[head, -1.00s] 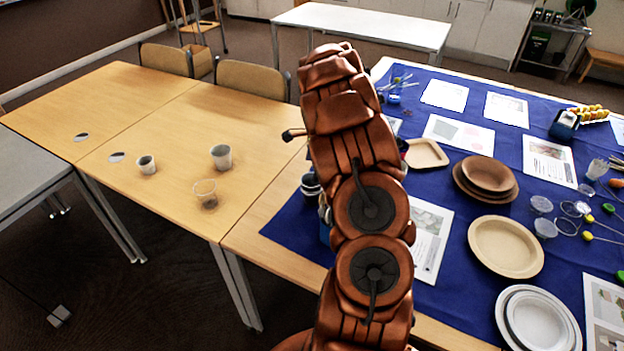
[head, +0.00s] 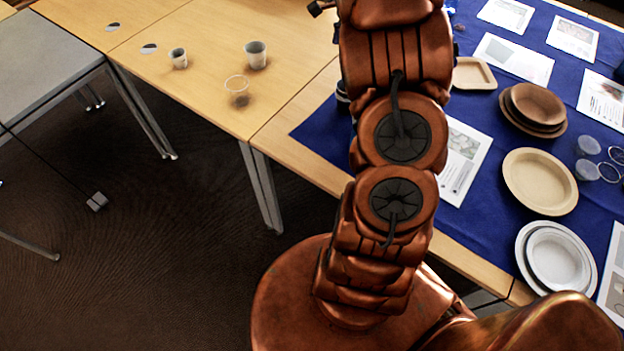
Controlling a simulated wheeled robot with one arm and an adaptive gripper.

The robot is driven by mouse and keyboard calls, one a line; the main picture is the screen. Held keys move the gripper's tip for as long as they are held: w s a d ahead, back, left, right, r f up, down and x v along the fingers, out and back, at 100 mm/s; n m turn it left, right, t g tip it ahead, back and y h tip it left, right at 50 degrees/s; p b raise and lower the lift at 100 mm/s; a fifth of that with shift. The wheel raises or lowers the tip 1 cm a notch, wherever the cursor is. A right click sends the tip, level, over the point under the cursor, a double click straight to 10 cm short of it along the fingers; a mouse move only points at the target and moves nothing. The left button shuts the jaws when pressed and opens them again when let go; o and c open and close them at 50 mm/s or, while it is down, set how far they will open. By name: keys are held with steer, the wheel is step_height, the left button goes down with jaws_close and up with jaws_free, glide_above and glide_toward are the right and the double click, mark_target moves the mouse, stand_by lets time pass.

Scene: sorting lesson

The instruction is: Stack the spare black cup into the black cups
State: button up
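The black cups (head: 342,96) are mostly hidden behind my arm; only a dark sliver shows at the left edge of the blue cloth. I cannot tell how many there are or whether they are nested. No separate spare black cup can be made out. My gripper is out of view: my copper-coloured arm rises through the middle of the head view and leaves at the top edge.
On the wooden table stand a grey-white cup (head: 256,58), a smaller cup (head: 179,60) and a clear cup (head: 236,92). The blue cloth (head: 318,134) holds brown bowls (head: 536,103), a tan plate (head: 540,181), white plates (head: 530,238), a square tray (head: 473,74) and papers.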

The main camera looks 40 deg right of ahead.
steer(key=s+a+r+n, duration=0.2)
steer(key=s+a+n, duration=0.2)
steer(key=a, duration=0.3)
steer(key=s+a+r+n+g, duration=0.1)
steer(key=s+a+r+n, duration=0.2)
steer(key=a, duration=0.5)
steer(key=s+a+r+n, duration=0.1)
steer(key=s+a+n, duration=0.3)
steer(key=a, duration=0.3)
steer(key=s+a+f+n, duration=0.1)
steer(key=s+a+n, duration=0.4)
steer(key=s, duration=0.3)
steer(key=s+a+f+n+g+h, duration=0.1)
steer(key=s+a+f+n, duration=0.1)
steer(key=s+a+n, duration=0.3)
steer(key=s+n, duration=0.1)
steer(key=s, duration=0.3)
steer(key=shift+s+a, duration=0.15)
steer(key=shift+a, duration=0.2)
